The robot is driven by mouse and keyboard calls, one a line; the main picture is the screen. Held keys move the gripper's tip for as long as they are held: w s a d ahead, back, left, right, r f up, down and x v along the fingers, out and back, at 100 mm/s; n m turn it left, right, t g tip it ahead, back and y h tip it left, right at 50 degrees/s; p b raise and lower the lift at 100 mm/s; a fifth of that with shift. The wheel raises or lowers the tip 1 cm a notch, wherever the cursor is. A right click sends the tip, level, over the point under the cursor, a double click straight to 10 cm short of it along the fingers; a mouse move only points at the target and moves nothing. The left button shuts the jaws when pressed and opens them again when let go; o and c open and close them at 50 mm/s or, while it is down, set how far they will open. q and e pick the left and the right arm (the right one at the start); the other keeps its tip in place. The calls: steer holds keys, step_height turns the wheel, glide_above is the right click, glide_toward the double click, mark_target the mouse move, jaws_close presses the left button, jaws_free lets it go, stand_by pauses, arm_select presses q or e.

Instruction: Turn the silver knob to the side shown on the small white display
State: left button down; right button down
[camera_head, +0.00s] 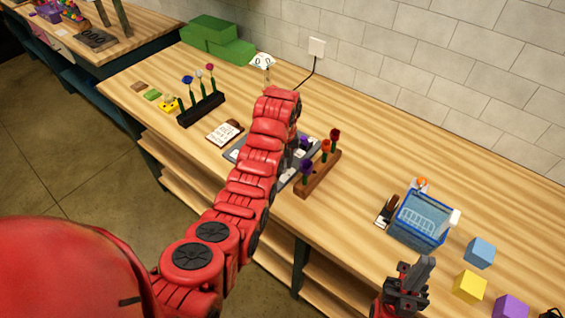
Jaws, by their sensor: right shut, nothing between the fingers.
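I cannot make out a silver knob; my left arm covers part of the grey panel (238,153) in the middle of the table. No surface is clearly the small white display. A small white card with dark marks (224,133) lies left of that panel, its marks too small to read. My left arm reaches from the lower left over the panel, and its gripper is hidden behind the arm. My right gripper (425,264) is shut and empty at the table's front edge, below the blue basket (421,218).
A dark rack (201,110) with flowers stands left of the panel, a brown rack (318,177) with flowers right of it. Blue (480,252), yellow (469,287) and purple (510,306) blocks lie at the lower right. Green boxes (216,41) stand at the back. The table's back right is clear.

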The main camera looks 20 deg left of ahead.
arm_select(q)
steer(key=n, duration=0.5)
steer(key=shift+n, duration=0.3)
steer(key=n, duration=0.4)
steer(key=shift+n, duration=0.3)
steer(key=c, duration=0.5)
jaws_free()
